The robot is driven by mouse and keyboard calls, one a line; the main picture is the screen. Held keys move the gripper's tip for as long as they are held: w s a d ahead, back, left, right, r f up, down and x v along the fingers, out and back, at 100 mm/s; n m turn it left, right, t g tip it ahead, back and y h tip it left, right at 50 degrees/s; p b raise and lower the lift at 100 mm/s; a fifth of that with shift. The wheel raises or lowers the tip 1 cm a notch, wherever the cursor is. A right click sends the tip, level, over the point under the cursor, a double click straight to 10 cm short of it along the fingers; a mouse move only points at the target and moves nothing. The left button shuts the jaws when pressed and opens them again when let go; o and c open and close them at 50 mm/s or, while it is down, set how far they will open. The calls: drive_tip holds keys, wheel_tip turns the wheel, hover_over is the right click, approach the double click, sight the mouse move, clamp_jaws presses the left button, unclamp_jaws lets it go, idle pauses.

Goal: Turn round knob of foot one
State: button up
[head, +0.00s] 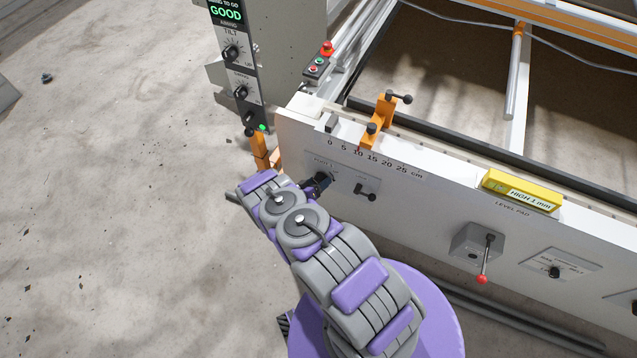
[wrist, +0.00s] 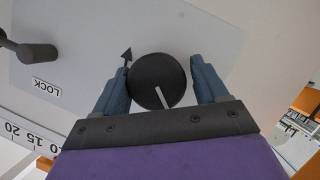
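The round black knob of foot one (wrist: 153,76) sits on a grey panel in the wrist view, with a white pointer line toward the lower right. A black arrow mark (wrist: 127,57) is beside its upper left. My gripper (wrist: 161,72) has its two blue fingers on either side of the knob. In the head view my gripper (head: 318,184) reaches the panel under the "FOOT 1" label, and the knob is mostly hidden there.
A lock lever (head: 366,192) stands right of the knob; it also shows in the wrist view (wrist: 30,48). An orange clamp (head: 378,122) sits on the rail above the scale. A yellow level (head: 522,190) reads "HIGH 1 mm". A red-tipped lever (head: 484,262) is farther right.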

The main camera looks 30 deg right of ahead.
drive_tip(key=shift+o, duration=1.2)
drive_tip(key=shift+r, duration=0.1)
drive_tip(key=p+v, duration=0.3)
drive_tip(key=v, duration=1.4)
drive_tip(key=shift+a+p, duration=0.2)
drive_tip(key=shift+p, duration=0.2)
